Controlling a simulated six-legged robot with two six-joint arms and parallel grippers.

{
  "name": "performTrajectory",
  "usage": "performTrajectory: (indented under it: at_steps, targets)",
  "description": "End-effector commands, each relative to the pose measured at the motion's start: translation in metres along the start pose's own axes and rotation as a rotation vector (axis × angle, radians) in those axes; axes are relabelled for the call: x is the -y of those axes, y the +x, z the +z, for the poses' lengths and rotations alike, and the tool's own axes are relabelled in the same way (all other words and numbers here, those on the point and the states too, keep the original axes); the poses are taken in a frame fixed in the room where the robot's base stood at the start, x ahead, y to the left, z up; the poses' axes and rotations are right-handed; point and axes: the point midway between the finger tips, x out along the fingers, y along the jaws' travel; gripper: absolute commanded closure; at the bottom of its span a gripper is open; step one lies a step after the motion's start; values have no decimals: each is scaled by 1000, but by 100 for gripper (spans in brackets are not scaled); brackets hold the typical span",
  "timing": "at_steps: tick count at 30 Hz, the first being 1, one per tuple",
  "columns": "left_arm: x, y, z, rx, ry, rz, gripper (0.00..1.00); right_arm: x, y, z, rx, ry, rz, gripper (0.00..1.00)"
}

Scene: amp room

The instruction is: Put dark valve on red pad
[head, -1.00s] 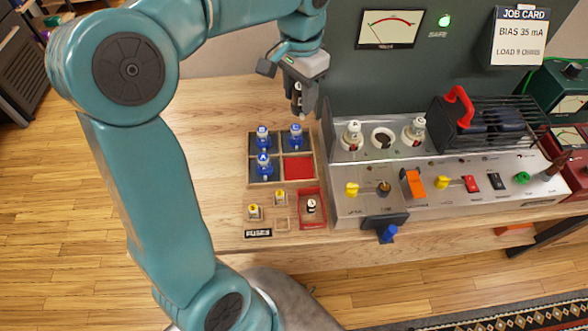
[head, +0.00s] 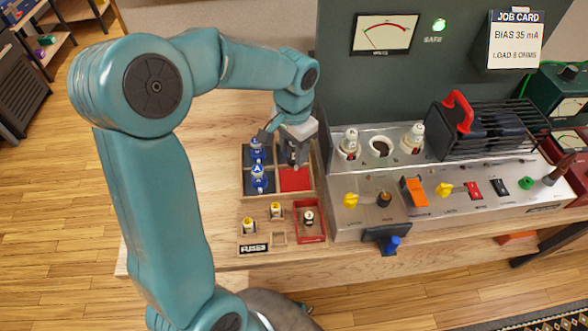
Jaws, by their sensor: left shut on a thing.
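My left gripper (head: 293,162) is in front of the tray's back right compartment, just above and behind the red pad (head: 296,180). It is shut on a dark thing, apparently the dark valve, which its fingers largely hide. The red pad lies bare in the front right compartment of the wooden tray (head: 268,196). Blue-marked valves stand in the left compartments, one at the front (head: 259,177) and one at the back (head: 256,151). The blue-marked valve in the back right compartment is hidden behind my gripper. My right gripper is not in view.
An amp chassis (head: 440,190) with two white-topped valves and an empty-looking socket stands right of the tray. A red box (head: 323,236) holding a small part and a fuse block (head: 262,227) lie in front. Bare bench (head: 190,150) is at left.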

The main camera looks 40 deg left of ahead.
Motion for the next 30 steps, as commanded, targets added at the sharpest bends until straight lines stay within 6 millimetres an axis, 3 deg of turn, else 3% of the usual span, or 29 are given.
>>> performTrajectory:
  at_steps: [3,8,15,27,28,30]
  targets:
    - [0,22,0,2,-1,1,89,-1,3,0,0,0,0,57]
    - [0,36,0,1,-1,1,89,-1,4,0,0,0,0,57]
    - [0,71,0,1,-1,1,89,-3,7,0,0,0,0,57]
    - [0,77,0,-1,-1,0,89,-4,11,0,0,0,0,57]
    - [0,77,0,-1,-1,0,55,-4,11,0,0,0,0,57]
    - [0,76,0,-1,-1,0,33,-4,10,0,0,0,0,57]
